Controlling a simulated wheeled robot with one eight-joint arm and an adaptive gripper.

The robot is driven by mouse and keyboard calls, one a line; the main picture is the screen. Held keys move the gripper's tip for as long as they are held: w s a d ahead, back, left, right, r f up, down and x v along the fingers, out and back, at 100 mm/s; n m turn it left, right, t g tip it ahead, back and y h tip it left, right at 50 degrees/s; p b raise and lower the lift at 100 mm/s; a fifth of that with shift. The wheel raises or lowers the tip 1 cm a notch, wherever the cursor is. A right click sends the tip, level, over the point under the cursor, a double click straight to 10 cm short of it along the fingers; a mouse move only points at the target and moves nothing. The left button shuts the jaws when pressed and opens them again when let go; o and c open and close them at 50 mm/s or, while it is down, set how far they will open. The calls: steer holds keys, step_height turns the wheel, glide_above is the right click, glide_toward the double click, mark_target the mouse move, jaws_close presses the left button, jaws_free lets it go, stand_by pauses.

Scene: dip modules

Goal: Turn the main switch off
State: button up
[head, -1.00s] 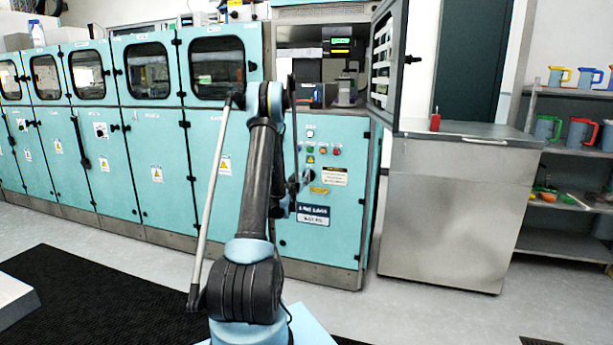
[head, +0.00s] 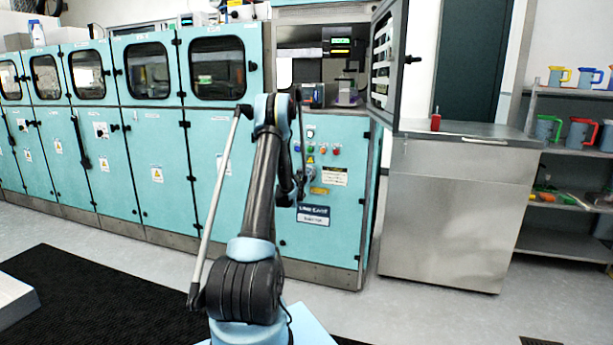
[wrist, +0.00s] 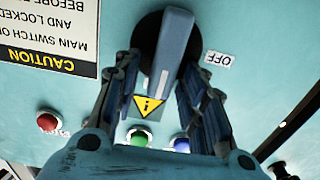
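The main switch (wrist: 172,45) is a grey lever handle on a round black base on the turquoise panel. In the wrist view, which shows the panel upside down, the handle runs nearly lengthwise with a slight tilt. A white OFF label (wrist: 219,59) sits to the right of the base. My gripper (wrist: 162,75) is open, with one finger on each side of the handle and visible gaps between. Whether a fingertip touches the base cannot be told. In the head view my arm partly hides the switch area.
Red (wrist: 47,122), green (wrist: 140,137) and blue (wrist: 180,143) buttons lie near the fingers, with a yellow warning triangle (wrist: 150,105) and a caution sign (wrist: 48,35). In the head view an open cabinet door (head: 389,60) juts out above a steel cabinet (head: 455,215).

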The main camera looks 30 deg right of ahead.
jaws_close()
steer(key=f+n, duration=0.1)
steer(key=n, duration=0.5)
steer(key=w+a+f+n, duration=0.1)
steer(key=n, duration=0.5)
steer(key=w+a+f+n, duration=0.1)
steer(key=n, duration=0.4)
steer(key=shift+w+a+n, duration=0.15)
steer(key=shift+w+n, duration=0.1)
steer(key=shift+n, duration=0.15)
stand_by(0.4)
